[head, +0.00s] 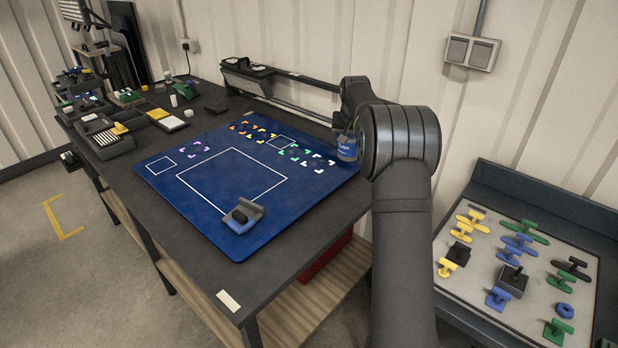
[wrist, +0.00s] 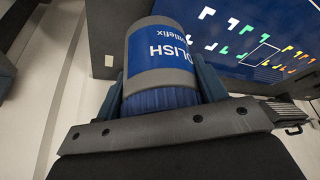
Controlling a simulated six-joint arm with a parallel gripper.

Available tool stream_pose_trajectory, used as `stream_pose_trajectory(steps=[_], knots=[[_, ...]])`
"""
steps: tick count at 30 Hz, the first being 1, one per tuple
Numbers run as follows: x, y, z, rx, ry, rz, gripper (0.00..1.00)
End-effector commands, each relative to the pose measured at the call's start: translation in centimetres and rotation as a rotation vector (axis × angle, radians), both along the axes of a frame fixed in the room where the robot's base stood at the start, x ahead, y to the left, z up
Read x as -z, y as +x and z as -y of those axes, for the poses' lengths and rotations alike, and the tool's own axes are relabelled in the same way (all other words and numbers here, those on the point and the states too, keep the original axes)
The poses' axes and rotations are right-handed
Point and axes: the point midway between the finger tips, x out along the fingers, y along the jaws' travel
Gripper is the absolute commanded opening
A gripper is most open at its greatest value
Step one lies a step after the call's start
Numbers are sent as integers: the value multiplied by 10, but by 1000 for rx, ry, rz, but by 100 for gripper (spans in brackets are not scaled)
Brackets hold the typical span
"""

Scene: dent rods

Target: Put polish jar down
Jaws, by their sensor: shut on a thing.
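The polish jar (wrist: 162,55) has a grey end and a blue label with white lettering, partly readable as "OLISH". My gripper (wrist: 163,85) is shut on it, with a finger on each side. In the head view the jar (head: 347,148) shows at the back right edge of the blue mat (head: 165,190), partly hidden by my arm. The fingers are hidden there. I cannot tell the jar's height above the table or whether it touches anything. The mat has one large white outlined square and two smaller outlines.
Coloured corner-shaped marks (head: 255,131) run along the mat's back. A grey and blue block (head: 240,216) sits at its front corner. A rail device (head: 247,75) stands along the wall. A tray (head: 480,290) of coloured tabs is at right. The large square is mostly clear.

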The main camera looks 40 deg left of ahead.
Motion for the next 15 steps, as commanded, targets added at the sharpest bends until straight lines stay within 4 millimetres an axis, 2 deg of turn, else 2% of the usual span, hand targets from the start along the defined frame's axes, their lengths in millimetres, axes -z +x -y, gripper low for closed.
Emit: stream_pose_trajectory(steps=[3, 9, 15], knots=[[-5, -33, 1, -53, 2, 3, 28], [-4, -83, 8, -129, 1, 2, 28], [-2, -111, 15, -171, 2, 3, 28]])
